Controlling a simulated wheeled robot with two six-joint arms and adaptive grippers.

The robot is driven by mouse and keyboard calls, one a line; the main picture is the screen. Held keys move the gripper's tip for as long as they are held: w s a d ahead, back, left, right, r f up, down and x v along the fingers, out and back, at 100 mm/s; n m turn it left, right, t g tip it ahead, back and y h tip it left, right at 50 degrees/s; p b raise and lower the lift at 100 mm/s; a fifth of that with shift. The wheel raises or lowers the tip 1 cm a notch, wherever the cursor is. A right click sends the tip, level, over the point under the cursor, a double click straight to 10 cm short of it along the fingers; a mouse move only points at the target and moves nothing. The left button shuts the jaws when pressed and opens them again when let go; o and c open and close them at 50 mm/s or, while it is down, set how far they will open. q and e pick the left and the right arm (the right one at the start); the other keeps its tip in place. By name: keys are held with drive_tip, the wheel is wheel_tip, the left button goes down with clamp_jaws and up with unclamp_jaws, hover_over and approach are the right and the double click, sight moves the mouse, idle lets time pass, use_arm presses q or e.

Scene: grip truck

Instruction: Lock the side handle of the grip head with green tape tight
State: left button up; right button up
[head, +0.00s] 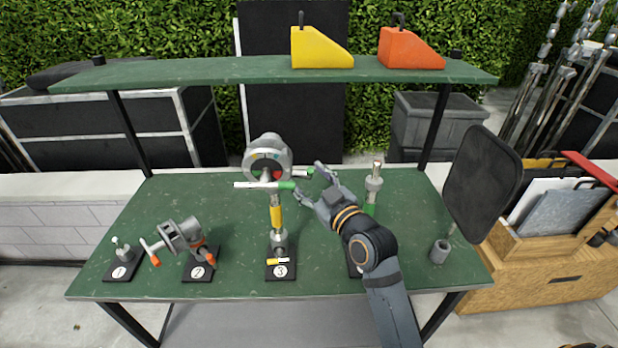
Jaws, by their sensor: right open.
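A round grey grip head (268,158) sits on top of the upright post at the mat marked 3, with yellow tape on the post (276,218). A pale bar handle crosses its front and ends in a green-taped tip (287,185). My left gripper is not in view.
An orange-handled clamp (182,237) stands at mat 2 and a small fitting (122,252) at mat 1. A black panel (483,183) rises on the right beside a grey cup (439,251). A green shelf (240,74) with yellow and orange wedges spans above the table.

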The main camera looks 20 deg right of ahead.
drive_tip(key=shift+w, duration=0.1)
drive_tip(key=c, duration=1.2)
drive_tip(key=shift+c, duration=0.2)
drive_tip(key=g+p, duration=0.1)
drive_tip(key=p, duration=0.5)
drive_tip(key=r+m+g+p, duration=0.1)
drive_tip(key=g+p, duration=0.1)
drive_tip(key=p, duration=0.3)
drive_tip(key=shift+w+d+r+p, duration=0.1)
drive_tip(key=shift+d+r+p, duration=0.1)
drive_tip(key=shift+p, duration=0.15)
drive_tip(key=shift+f+m, duration=0.15)
drive_tip(key=shift+m, duration=0.15)
drive_tip(key=shift+f+g, duration=0.2)
drive_tip(key=shift+g, duration=0.1)
